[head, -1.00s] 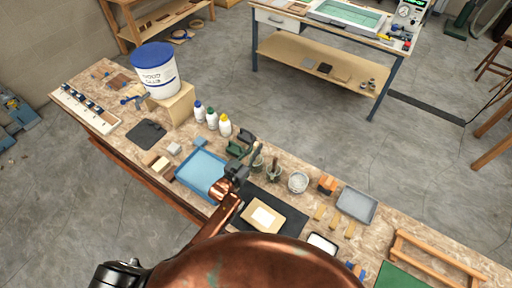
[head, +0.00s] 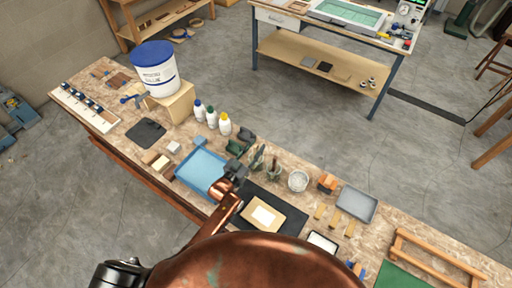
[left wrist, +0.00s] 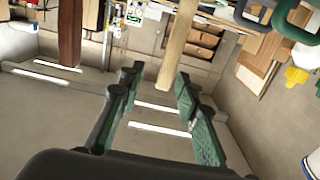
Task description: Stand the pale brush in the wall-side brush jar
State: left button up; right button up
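Two small dark jars stand side by side on the bench: a left jar (head: 257,163) and a right jar (head: 273,173), with thin handles rising from them. My left gripper (head: 237,171) is close beside the left jar, over the blue tray's right side. In the left wrist view its green-padded fingers (left wrist: 157,105) are apart, with nothing clamped between them. The pale brush's handle (left wrist: 179,45) ends just beyond the gap between the fingertips; a darker brown handle (left wrist: 70,35) is off to the left. The handles' lower ends are hidden. My right gripper is out of view.
A blue tray (head: 190,180) lies left of the gripper, a dark mat (head: 285,219) with a tan board in front. A round white tub (head: 298,181) stands right of the jars. White bottles (head: 212,118) and a dark green item (head: 237,148) stand behind.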

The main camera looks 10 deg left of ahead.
pick_arm(q)
jog(key=v, duration=1.1)
jog(key=shift+s+a, duration=0.15)
jog(key=shift+s, duration=0.2)
jog(key=shift+f, duration=0.15)
